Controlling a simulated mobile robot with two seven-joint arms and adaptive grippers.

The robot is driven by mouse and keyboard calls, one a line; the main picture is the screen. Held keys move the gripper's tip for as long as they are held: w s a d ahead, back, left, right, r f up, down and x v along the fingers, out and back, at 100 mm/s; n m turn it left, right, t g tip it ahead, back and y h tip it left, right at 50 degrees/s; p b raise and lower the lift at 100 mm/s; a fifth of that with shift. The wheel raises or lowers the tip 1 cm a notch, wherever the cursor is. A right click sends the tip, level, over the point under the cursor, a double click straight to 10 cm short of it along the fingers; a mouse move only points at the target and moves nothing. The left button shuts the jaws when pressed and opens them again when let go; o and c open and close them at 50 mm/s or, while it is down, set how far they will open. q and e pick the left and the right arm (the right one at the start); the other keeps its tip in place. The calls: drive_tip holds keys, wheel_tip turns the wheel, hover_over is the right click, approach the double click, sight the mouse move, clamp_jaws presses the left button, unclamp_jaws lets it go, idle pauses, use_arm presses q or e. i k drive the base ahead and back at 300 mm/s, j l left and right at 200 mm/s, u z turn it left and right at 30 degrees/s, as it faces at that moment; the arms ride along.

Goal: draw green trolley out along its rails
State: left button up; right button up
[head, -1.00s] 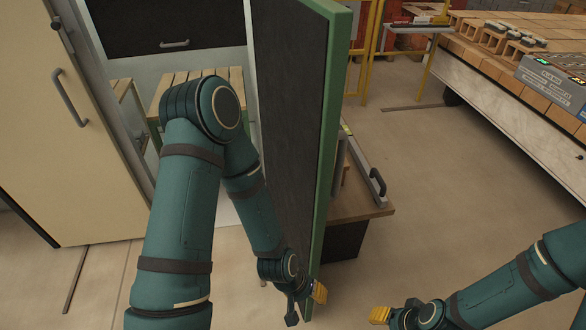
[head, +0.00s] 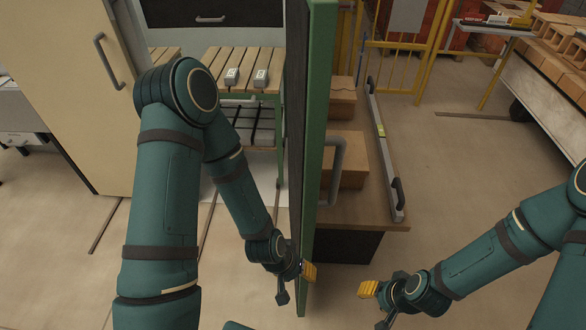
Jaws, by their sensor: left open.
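The green trolley (head: 261,142) stands at the back inside the open chamber, with a green frame and a slatted wooden top (head: 226,62). Two small grey-white blocks sit on the slats. Floor rails (head: 207,222) run toward me from there. The green-edged door (head: 318,110) stands open, nearly edge-on, and hides the trolley's right side. My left gripper (head: 296,284) is open at the door's lower edge, well in front of the trolley; I cannot tell whether it touches the door. My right gripper (head: 376,304) looks open and empty, right of the door.
A bench (head: 365,212) with cardboard-coloured boxes (head: 345,160) and a long level (head: 384,140) stands right of the door. A cream door (head: 65,90) is at left. A yellow barrier (head: 430,60) stands behind.

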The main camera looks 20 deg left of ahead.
sight(259, 127)
drive_tip(key=i+l+u, duration=0.15)
drive_tip(key=l+u, duration=0.8)
drive_tip(key=l, duration=0.25)
drive_tip(key=l+u, duration=0.5)
drive_tip(key=j+z, duration=0.45)
drive_tip(key=j, duration=1.3)
